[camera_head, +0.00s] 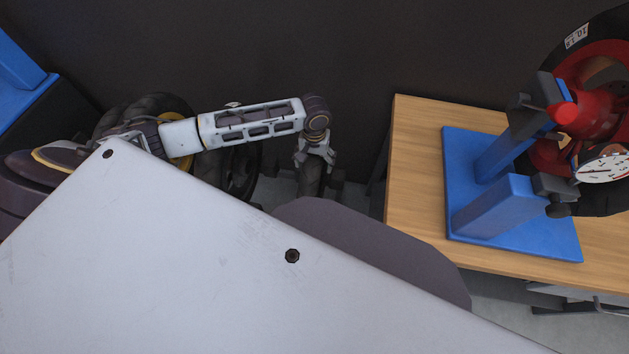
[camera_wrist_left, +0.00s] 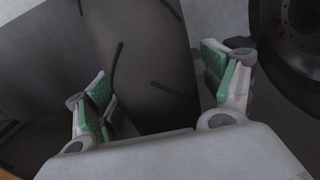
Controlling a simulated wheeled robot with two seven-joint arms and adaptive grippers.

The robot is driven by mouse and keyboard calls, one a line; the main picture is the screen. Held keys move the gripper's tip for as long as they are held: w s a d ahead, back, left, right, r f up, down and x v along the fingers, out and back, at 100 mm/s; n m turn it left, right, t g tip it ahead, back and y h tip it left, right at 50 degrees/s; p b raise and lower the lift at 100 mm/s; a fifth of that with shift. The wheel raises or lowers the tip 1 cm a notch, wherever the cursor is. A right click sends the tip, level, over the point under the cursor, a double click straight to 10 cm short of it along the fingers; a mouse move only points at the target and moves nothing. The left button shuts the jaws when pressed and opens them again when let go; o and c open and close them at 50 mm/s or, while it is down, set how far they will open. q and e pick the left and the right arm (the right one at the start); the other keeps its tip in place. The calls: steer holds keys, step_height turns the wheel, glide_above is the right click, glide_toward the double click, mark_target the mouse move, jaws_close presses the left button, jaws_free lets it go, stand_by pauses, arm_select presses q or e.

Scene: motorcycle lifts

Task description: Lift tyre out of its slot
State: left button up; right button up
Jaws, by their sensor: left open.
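A dark tyre (camera_head: 312,182) stands upright below my left gripper (camera_head: 315,158) in the head view, seen nearly edge-on. In the left wrist view its dark tread (camera_wrist_left: 148,55) fills the space between the green-padded fingers of my left gripper (camera_wrist_left: 160,82). The fingers are open, one on each side of the tyre. I cannot tell whether the pads touch it. The tyre's lower part and its slot are hidden. My right gripper is not in view.
Other tyres (camera_head: 160,104) stand to the left, behind my left arm. A wheel with a rim (camera_wrist_left: 307,25) is close on the right in the wrist view. A wooden table (camera_head: 412,180) at right holds a blue stand (camera_head: 490,210) with a red-rimmed wheel (camera_head: 585,125). A dark wall is behind.

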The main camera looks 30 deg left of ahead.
arm_select(q)
steer(key=c, duration=1.8)
steer(key=shift+r, duration=0.1)
jaws_close()
steer(key=shift+w+r, duration=0.1)
steer(key=shift+r, duration=0.1)
steer(key=shift+r, duration=0.15)
steer(key=shift+r+p, duration=0.4)
steer(key=shift+r, duration=1.25)
steer(key=shift+r+p, duration=1)
steer(key=shift+r, duration=2)
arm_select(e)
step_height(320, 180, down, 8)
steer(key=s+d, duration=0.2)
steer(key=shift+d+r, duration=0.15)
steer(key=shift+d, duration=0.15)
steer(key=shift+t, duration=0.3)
